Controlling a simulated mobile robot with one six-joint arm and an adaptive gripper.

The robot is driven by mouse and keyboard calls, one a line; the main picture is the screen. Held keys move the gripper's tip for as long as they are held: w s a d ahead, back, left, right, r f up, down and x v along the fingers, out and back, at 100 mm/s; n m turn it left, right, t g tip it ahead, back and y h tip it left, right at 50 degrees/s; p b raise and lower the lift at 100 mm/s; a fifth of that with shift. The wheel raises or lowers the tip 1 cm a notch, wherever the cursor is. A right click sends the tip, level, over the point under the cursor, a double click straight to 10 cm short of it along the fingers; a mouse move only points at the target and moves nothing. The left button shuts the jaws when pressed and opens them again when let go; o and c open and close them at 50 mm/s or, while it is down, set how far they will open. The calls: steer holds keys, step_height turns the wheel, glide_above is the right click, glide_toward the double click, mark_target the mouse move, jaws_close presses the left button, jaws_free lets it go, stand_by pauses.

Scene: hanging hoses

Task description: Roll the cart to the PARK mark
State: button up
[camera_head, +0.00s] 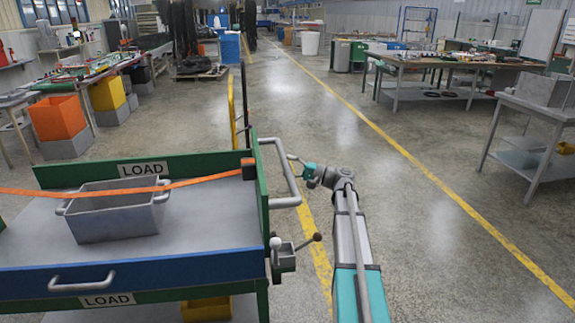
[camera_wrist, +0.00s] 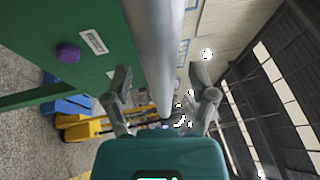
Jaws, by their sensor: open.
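The cart (camera_head: 190,266) stands at the left of the head view, a green and blue frame with a grey deck and LOAD labels. Its grey bar handle (camera_head: 289,174) sticks out from the right side. My gripper (camera_head: 298,162) is open at that handle's upper part. In the wrist view, a pale bar (camera_wrist: 157,50) runs between the open fingers of my gripper (camera_wrist: 164,97); contact cannot be told. A lever unit (camera_head: 285,257) with ball knobs sits on the cart's side below the handle. No PARK mark shows in either view.
A grey bin (camera_head: 115,215) stands on the cart deck under an orange strap (camera_head: 95,190). Yellow lines mark an aisle (camera_head: 300,90) with clear floor ahead. Workbenches (camera_head: 470,68) and a grey table (camera_head: 535,108) stand right; an orange bin (camera_head: 57,118) and benches stand left.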

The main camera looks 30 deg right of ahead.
steer(key=shift+w+a, duration=0.3)
steer(key=shift+a, duration=0.05)
jaws_close()
stand_by(0.3)
